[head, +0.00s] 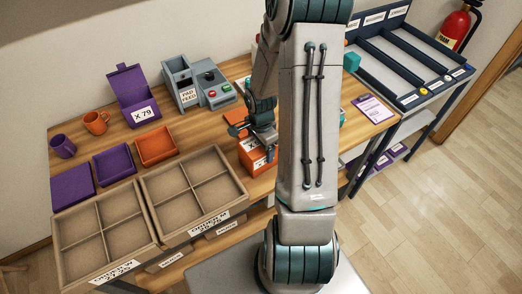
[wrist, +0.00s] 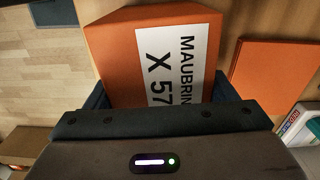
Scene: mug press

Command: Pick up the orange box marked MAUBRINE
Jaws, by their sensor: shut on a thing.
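The orange box marked MAUBRIN, its last letters cut off, with X 57 below (wrist: 112,45), fills the upper middle of the wrist view. It also shows in the head view (head: 249,155), near the front edge of the table, partly behind my arm. My gripper (wrist: 162,94) is shut on this box, with a dark finger at each side of it. In the head view my gripper (head: 262,136) is at the top of the box. I cannot tell whether the box touches the table.
A flat orange piece (wrist: 275,78) lies beside the box. Two divided trays (head: 190,185) stand at the front left. Purple and orange mugs (head: 97,122), a purple box marked X 79 (head: 133,92) and a grey machine (head: 205,82) stand behind. A sloped rack (head: 405,60) is at the right.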

